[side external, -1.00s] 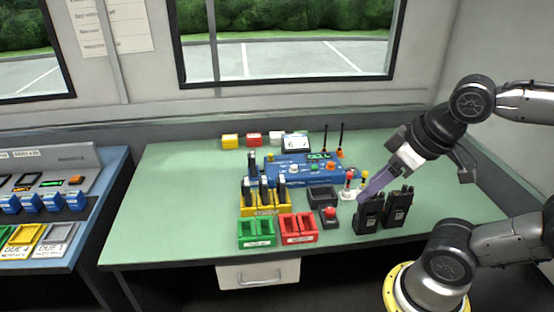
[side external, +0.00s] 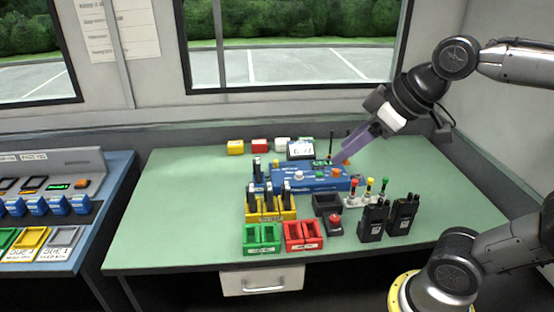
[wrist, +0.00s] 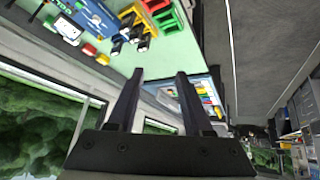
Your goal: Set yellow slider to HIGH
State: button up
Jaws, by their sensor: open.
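I cannot make out the yellow slider there.
Two black radios (side external: 373,222) stand in front of the sliders. A dark tray (side external: 326,201), a red button, green bins (side external: 263,247), red bins (side external: 301,247) and a yellow charger (side external: 268,213) holding black handsets are to the left. The table's right rear is clear.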

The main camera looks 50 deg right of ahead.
jog(key=w+d+r, duration=0.3)
jog(key=w, duration=0.8)
jog(key=m+g, duration=0.2)
jog(key=g, duration=0.1)
send_over(276, 161)
jog(key=s, duration=0.6)
notch_tip(276, 161, down, 19)
jog(key=shift+h, duration=0.3)
jog(key=x, duration=0.8)
jog(key=w+x, duration=0.1)
jog(key=x, duration=0.4)
jog(key=shift+c, duration=0.3)
grip_shut()
